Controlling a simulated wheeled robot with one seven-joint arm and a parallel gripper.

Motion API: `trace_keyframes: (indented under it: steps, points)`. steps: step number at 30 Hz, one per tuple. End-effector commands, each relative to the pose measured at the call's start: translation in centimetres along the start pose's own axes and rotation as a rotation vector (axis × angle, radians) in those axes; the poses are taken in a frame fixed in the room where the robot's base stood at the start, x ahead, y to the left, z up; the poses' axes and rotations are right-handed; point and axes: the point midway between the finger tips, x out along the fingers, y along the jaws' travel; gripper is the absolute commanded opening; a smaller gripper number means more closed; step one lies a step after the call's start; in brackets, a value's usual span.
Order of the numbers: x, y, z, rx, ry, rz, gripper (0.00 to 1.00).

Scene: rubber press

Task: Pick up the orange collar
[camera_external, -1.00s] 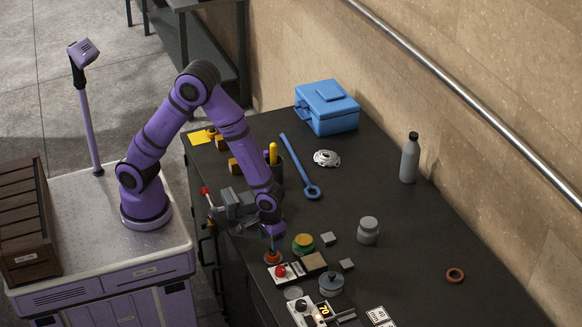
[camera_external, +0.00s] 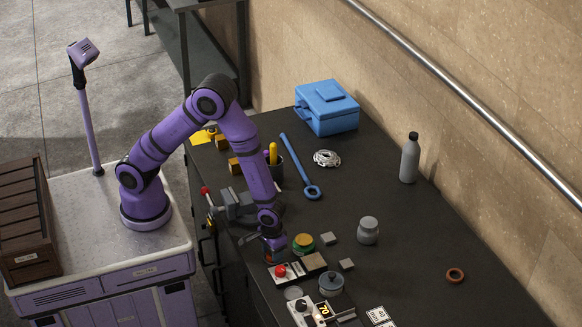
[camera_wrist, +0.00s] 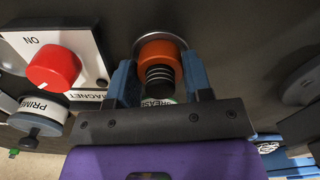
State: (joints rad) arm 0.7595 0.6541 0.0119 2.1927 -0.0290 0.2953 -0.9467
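The orange collar (camera_wrist: 158,50) shows in the wrist view at top centre, with a black ribbed part on its near side and a pale metal rim around its far side. The two blue fingers of my gripper (camera_wrist: 159,66) stand apart, one on each side of the collar. They are very close to its sides; I cannot tell whether they touch it. In the external view my gripper (camera_external: 274,248) is low at the bench's front edge, and it mostly hides the collar.
A reddish-brown ring (camera_external: 455,275) lies far right.

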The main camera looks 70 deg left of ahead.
Motion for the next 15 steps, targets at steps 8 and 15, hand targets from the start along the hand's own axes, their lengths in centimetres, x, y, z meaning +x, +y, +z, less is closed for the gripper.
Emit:
trace_keyframes:
  steps: [8, 15]
  points:
    - [0.0, 0.0, 0.0, 0.000, 0.001, 0.001, 0.16]
    - [-1.3, 0.1, -0.1, 0.000, 0.003, 0.003, 0.16]
